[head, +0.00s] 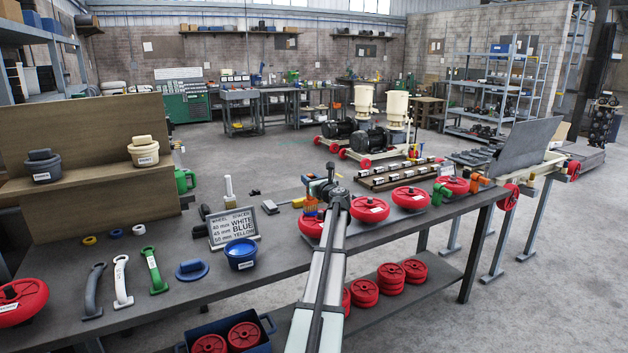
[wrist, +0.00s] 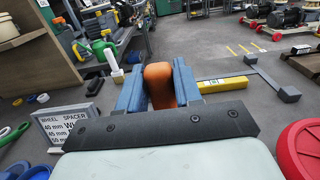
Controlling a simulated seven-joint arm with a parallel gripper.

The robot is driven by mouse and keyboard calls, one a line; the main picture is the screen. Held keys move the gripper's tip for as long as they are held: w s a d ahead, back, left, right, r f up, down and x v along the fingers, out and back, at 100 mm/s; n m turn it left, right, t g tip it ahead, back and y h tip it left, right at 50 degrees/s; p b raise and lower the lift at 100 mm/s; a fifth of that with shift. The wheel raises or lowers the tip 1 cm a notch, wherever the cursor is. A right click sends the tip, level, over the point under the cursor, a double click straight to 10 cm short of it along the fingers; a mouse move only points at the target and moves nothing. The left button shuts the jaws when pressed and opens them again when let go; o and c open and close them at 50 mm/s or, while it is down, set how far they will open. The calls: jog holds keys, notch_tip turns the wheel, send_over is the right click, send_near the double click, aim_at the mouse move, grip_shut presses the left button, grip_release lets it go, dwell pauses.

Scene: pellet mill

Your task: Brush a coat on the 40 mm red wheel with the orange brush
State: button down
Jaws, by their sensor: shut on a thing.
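My gripper (head: 311,203) is shut on the orange brush, whose rounded handle (wrist: 160,84) stands between my blue fingers in the wrist view. The bristles are hidden. In the head view my gripper is over the middle of the bench, close to a red wheel (head: 311,228) partly covered by my arm. More red wheels lie to its right: one (head: 370,210), another (head: 410,198) and one farther back (head: 455,186). Their labels are too small to read, so I cannot tell which is 40 mm. An open blue pot (head: 241,262) stands left of my arm, its lid (head: 192,270) beside it.
A sign (head: 234,228) pairs 40 mm with white, 45 mm with blue and 50 mm with yellow. Grey (head: 43,168) and cream (head: 144,152) pots sit on the shelf. White (head: 121,281), green (head: 154,270) and grey (head: 94,291) tools and small rings (head: 115,233) lie at left.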

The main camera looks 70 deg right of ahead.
jog(key=shift+a, duration=0.1)
dwell(0.5)
jog(key=shift+s+a, duration=0.25)
jog(key=shift+s, duration=0.05)
jog(key=shift+d, duration=0.1)
dwell(0.3)
jog(key=shift+s+d, duration=0.9)
jog(key=shift+s, duration=0.05)
jog(key=shift+s+a, duration=0.1)
